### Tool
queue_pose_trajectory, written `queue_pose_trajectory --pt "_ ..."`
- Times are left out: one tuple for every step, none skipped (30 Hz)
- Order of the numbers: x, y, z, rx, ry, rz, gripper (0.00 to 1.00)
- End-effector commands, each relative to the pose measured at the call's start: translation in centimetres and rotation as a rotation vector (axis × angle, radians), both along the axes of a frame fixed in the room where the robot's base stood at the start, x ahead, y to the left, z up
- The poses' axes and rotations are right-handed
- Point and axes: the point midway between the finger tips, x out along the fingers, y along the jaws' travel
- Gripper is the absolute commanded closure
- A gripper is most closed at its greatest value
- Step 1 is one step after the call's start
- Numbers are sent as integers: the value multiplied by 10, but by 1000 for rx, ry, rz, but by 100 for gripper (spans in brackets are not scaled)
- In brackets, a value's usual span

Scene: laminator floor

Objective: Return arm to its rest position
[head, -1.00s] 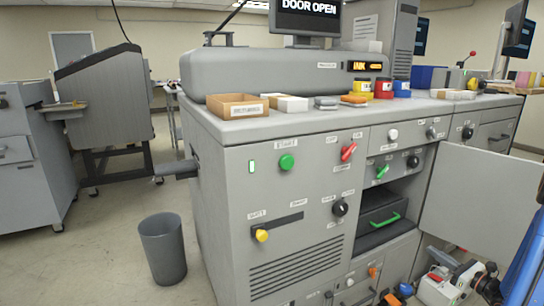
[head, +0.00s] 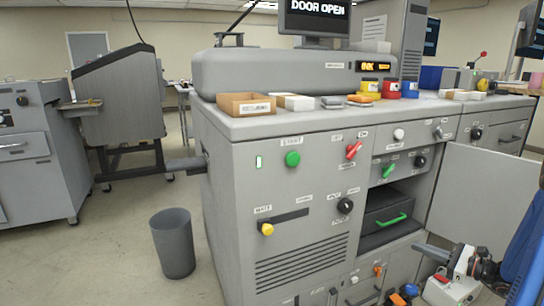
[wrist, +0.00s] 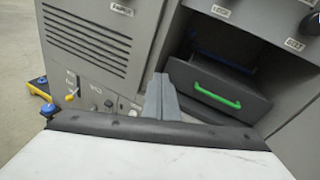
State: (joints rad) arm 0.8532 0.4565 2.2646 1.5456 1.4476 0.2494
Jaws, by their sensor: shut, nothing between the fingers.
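My gripper (head: 418,247) is in the lower right of the head view, in front of the machine's open compartment and below its open door (head: 490,190). In the wrist view my gripper (wrist: 161,85) shows its two grey fingers pressed together, with nothing between them. Beyond the fingers is the dark drawer (head: 385,220) with a green handle, inside the open bay. The drawer also shows in the wrist view (wrist: 205,100). The fingers appear apart from the drawer; the exact gap is hard to tell.
The grey machine (head: 300,190) carries buttons and knobs on its front. A cardboard box (head: 246,104) and small coloured containers stand on its top. A screen (head: 318,15) reads DOOR OPEN. A grey bin (head: 173,243) stands on the floor at left, with clear floor around it.

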Motion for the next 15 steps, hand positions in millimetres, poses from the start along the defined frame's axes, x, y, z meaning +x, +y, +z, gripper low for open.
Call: queue_pose_trajectory --pt "-2 19 9 -38 -3 46 100" --pt "-5 30 14 -62 -5 77 100" --pt "-9 46 20 -95 -5 119 100" --pt "-12 58 25 -122 -6 152 100" --pt "-16 70 29 -150 -8 183 100" --pt "-21 85 34 -186 -10 226 100" --pt "-26 95 38 -212 -13 257 100" --pt "-30 106 41 -241 -15 290 100" --pt "-37 120 45 -279 -19 330 100" --pt "-42 130 48 -307 -22 361 100" --pt "-48 139 51 -335 -26 391 100" --pt "-55 152 55 -374 -30 432 100" --pt "-61 160 57 -402 -35 460 100" --pt "-67 169 60 -432 -40 490 100" --pt "-75 179 63 -472 -46 528 100"
